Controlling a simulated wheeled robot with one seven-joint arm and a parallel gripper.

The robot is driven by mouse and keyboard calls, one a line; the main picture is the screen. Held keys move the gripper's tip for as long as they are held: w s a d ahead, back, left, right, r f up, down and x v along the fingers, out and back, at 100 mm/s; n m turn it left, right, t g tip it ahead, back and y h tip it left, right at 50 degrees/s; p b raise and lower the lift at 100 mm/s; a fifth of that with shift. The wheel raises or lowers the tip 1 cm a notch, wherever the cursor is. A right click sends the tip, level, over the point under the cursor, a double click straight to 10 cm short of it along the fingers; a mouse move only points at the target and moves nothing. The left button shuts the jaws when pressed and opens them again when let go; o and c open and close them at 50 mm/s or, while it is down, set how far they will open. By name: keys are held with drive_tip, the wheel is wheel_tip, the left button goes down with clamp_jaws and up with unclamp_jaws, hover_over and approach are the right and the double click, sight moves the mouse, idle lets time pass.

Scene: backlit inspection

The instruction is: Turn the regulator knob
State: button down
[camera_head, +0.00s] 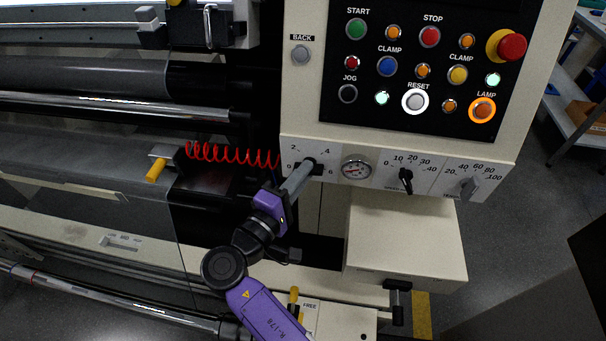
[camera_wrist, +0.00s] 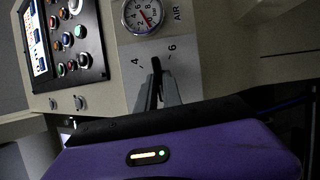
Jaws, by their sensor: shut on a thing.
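The regulator knob (camera_head: 319,169) is a small black knob on the pale lower panel, left of a round pressure gauge (camera_head: 357,169). Its scale shows 0, 2, 4 and 6. My gripper (camera_head: 310,167) reaches it from the lower left and is shut on it, hiding most of the knob. In the wrist view, my gripper's grey fingers (camera_wrist: 160,92) lie either side of the dark knob (camera_wrist: 156,68), with the marks 4 and 6 beside it. The gauge (camera_wrist: 143,14) shows above, next to the label AIR.
The black button panel (camera_head: 420,60) is above. A coiled red hose (camera_head: 232,154) and machine rollers lie left. A pale box (camera_head: 405,240) juts out below.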

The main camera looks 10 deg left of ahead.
drive_tip(key=n, duration=0.1)
drive_tip(key=n+t, duration=0.1)
drive_tip(key=n, duration=0.1)
drive_tip(key=n+t, duration=0.1)
drive_tip(key=n, duration=0.1)
drive_tip(key=shift+d+f, duration=0.1)
drive_tip(key=shift+f, duration=0.15)
drive_tip(key=shift+n, duration=0.4)
drive_tip(key=c, duration=1.5)
unclamp_jaws()
drive_tip(key=b+v, duration=0.1)
drive_tip(key=v, duration=0.7)
drive_tip(key=shift+b, duration=0.4)
